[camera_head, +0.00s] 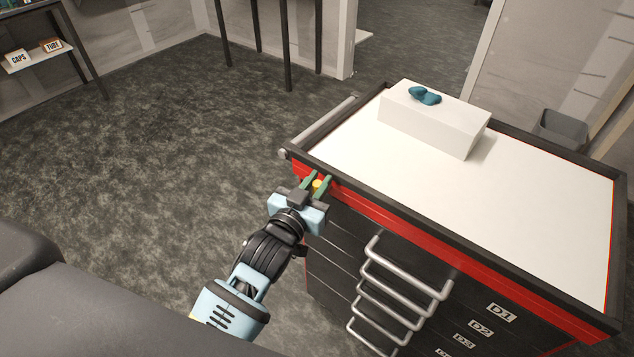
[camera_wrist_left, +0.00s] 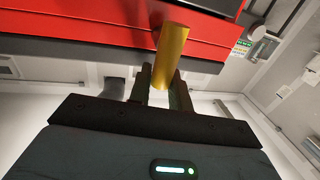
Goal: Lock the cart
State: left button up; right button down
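The cart (camera_head: 345,218) is a black cabinet with a red upper band and a white top inside a dark rim. A short yellow cylinder (camera_head: 318,184) sticks out from the red band near the cart's left corner. It also shows large in the left wrist view (camera_wrist_left: 171,52). My left gripper (camera_head: 317,181) is at this corner, its green fingers on either side of the cylinder. The gap between the fingers is narrow, about the cylinder's width. I cannot tell whether they press on it. My right gripper is not in view.
A white box (camera_head: 432,126) with a teal object (camera_head: 425,95) on it stands on the cart top. Several drawers with silver handles (camera_head: 400,266) are on the front. A grey bin (camera_head: 562,130) is behind the cart. The floor at left is clear.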

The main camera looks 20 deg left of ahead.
pick_arm(q)
grip_shut()
